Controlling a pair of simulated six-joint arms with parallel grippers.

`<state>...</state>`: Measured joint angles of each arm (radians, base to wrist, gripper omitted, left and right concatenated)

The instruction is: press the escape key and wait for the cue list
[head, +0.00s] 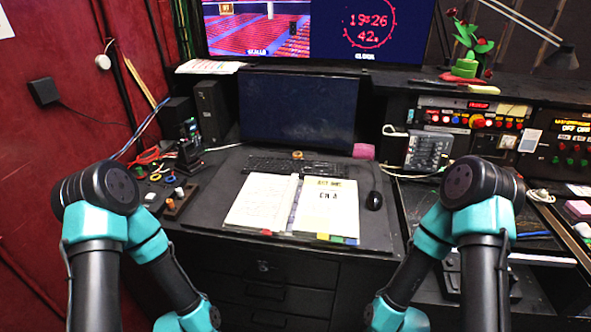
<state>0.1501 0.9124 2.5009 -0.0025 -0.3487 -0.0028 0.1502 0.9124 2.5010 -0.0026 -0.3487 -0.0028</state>
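A black keyboard (268,165) lies on the desk below a dark monitor (298,108). The escape key is too small to make out. An open binder (329,204) with white pages lies in front of the keyboard; its right page carries large letters I cannot read surely. The monitor's screen is dark and shows no list. My two arms stand at the left and right of the desk, folded down toward its front. Neither gripper shows in the head view; both lie below the bottom edge of the picture.
A black mouse (374,200) lies right of the binder. A pink note block (363,151) stands behind it. Control panels with lit buttons (470,121) fill the right side. Knobs and cables (152,172) crowd the left. A wall screen (368,28) shows a red clock.

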